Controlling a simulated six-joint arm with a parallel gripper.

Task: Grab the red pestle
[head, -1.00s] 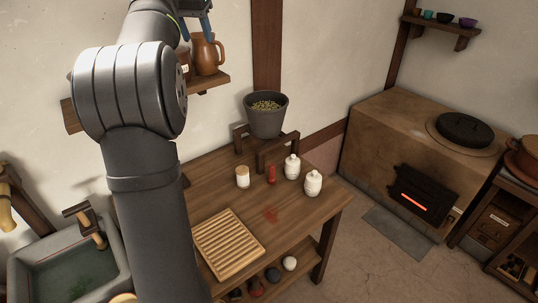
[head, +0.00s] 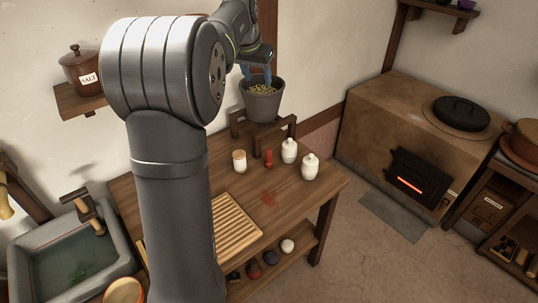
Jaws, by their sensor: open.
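A small upright red object (head: 268,158), which looks like the red pestle, stands on the wooden table (head: 318,198) between a white lidded jar and a cream pot. My gripper (head: 257,77) has blue fingers and is open. In the picture it is above the red pestle, at the rim of the grey bucket of grain (head: 263,101). It is well apart from the pestle. Whether the fingertips are over the bucket or in front of it I cannot tell.
White jars (head: 289,151) (head: 310,167) stand close to the pestle's right, a cream pot (head: 239,161) to its left. A slatted board (head: 236,228) lies nearer. A wooden stand (head: 287,130) holds the bucket. A stove (head: 385,125) glows at right.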

